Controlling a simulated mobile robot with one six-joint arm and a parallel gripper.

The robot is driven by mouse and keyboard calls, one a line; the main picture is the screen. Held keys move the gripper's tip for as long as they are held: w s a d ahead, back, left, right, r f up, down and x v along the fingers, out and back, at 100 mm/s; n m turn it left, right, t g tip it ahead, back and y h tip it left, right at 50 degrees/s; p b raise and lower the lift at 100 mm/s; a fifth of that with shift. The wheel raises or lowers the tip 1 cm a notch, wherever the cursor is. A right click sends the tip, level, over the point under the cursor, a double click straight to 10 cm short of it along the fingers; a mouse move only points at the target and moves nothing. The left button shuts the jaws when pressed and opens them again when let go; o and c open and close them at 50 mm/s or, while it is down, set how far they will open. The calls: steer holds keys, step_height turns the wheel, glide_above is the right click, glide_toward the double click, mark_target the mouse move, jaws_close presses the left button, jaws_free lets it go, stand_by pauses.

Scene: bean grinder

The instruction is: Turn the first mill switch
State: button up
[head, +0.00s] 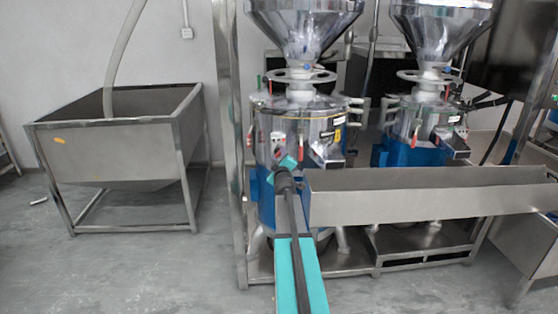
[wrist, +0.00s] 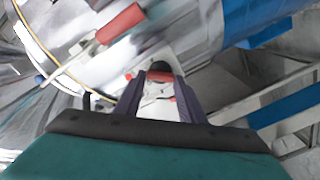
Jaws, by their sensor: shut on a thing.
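The first mill (head: 318,125) is the nearer, left steel grinder, with a hopper on top and a blue base. A small light switch panel (head: 277,142) with coloured dots is on its front left. My arm reaches up to this panel from below, and my gripper (head: 287,165) is in front of its lower part. In the wrist view, my gripper (wrist: 161,82) has its two dark fingers closed around the switch (wrist: 160,67), a small black knob with a red part below it. I cannot tell how far the switch is turned. The fingers hide its sides.
A red-handled lever (wrist: 120,23) is close to the left finger in the wrist view. A long steel trough (head: 420,200) stands right of my arm. A second mill (head: 418,125) is behind it. A steel bin (head: 120,150) stands left, with open floor in front.

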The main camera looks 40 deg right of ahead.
steer(key=n, duration=0.2)
steer(key=n+b, duration=0.1)
steer(key=shift+a+f+n, duration=0.1)
steer(key=shift+f+n, duration=0.1)
steer(key=shift+n, duration=0.2)
steer(key=shift+n+b, duration=0.45)
steer(key=shift+n, duration=1.55)
steer(key=o, duration=1)
steer(key=shift+o, duration=0.2)
steer(key=v, duration=1.3)
steer(key=shift+s+a, duration=0.2)
steer(key=shift+s, duration=0.05)
